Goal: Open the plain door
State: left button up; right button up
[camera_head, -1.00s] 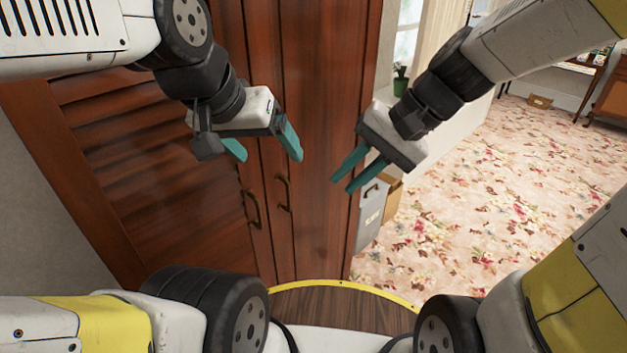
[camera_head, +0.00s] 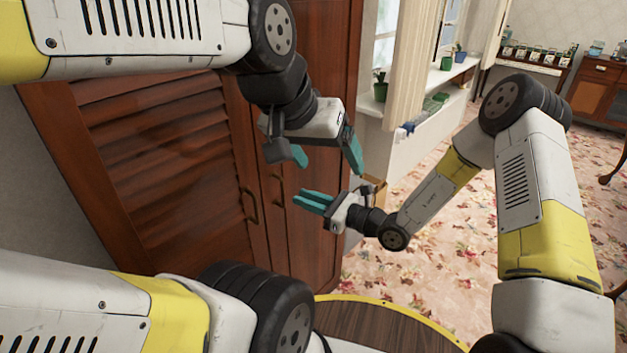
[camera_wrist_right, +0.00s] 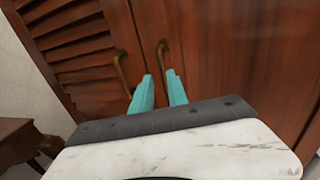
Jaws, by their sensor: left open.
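A reddish-brown wardrobe has a louvred door (camera_head: 160,150) on the left and a smooth plain door (camera_head: 305,235) on the right. The plain door's curved handle (camera_head: 279,189) is beside the louvred door's handle (camera_head: 250,207). Both doors look closed. My right gripper (camera_head: 297,199) is open, its teal fingers pointing left, just right of the plain door's handle. In the right wrist view, that handle (camera_wrist_right: 160,52) shows just beyond the gap between the fingers (camera_wrist_right: 160,80); contact cannot be told. My left gripper (camera_head: 328,158) is open and empty, above the right one, in front of the plain door.
A small dark wooden table (camera_wrist_right: 22,138) stands at the lower left in the right wrist view. A window ledge with plants (camera_head: 430,85) and a curtain (camera_head: 408,65) are right of the wardrobe. Flowered carpet (camera_head: 440,225) lies open at the right.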

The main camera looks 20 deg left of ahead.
aim_at(283, 191)
jog(key=a, duration=0.2)
jog(key=w+a, duration=0.1)
jog(key=a, duration=0.4)
jog(key=shift+w+a+f, duration=0.25)
jog(key=shift+w+f, duration=0.05)
jog(key=shift+w, duration=0.1)
grip_shut()
jog(key=shift+t, duration=0.3)
dwell(0.8)
